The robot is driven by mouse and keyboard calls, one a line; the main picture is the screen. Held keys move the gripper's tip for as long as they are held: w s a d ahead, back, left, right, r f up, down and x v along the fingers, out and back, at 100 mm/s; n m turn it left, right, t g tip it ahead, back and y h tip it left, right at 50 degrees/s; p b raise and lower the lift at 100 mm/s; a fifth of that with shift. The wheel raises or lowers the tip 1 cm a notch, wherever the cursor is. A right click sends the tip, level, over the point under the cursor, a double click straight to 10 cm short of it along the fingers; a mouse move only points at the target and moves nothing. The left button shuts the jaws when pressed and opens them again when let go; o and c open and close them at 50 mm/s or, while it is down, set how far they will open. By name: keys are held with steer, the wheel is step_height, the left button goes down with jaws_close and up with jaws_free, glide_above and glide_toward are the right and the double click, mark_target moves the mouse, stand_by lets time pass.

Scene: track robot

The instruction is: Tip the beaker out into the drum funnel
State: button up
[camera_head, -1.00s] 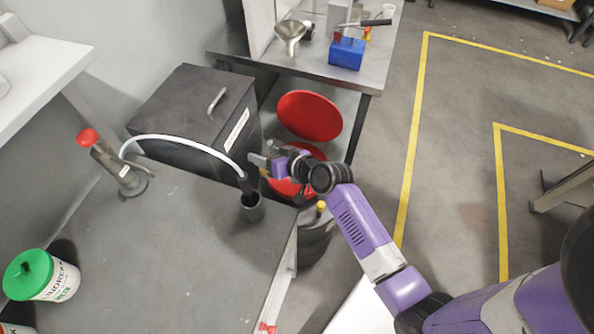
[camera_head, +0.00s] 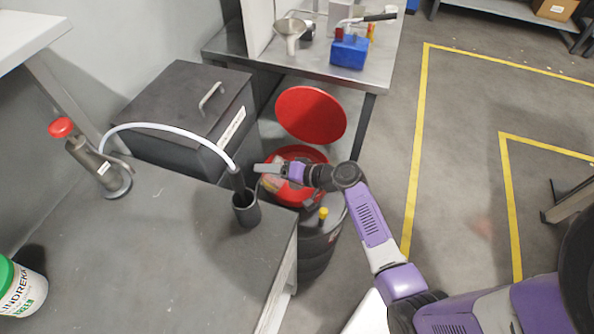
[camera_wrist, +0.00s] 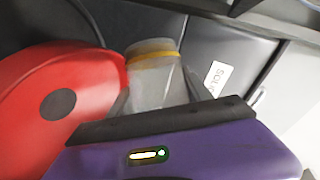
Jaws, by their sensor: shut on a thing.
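My gripper (camera_head: 268,173) is shut on the beaker, at the left side of the red drum funnel (camera_head: 314,157) in the head view. The beaker is small and partly hidden there. In the wrist view the beaker (camera_wrist: 150,88) is translucent grey with a yellow band near its rim; its contents cannot be made out. The funnel sits on a dark drum (camera_head: 318,250), with its round red lid (camera_head: 310,114) raised behind. A red round surface with a dark central spot fills the left of the wrist view; I cannot tell whether it is bowl or lid.
A bench (camera_head: 150,250) at left holds a dark cup (camera_head: 246,209) with a white hose beside my gripper. A dark lidded bin (camera_head: 180,105) stands behind. A steel table (camera_head: 374,72) at the back carries a metal funnel and blue block.

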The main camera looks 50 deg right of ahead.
steer(key=shift+f+m+y, duration=0.3)
steer(key=shift+f+m, duration=0.1)
steer(key=shift+f, duration=0.05)
steer(key=shift+r, duration=0.3)
steer(key=shift+r+m+t+y, duration=0.2)
steer(key=shift+m+t+y, duration=0.1)
steer(key=shift+m, duration=0.2)
steer(key=shift+d+f+m+y+b, duration=0.3)
steer(key=shift+d+f+b, duration=0.25)
steer(key=shift+b, duration=0.35)
steer(key=shift+d+f+m+y+b, duration=0.2)
steer(key=shift+d+f+m+b, duration=0.15)
steer(key=shift+f+b, duration=0.4)
steer(key=shift+r+t, duration=0.3)
steer(key=shift+d+r+m+t+y+b, duration=0.3)
steer(key=shift+r+m+y+b, duration=0.2)
steer(key=shift+m+y, duration=0.35)
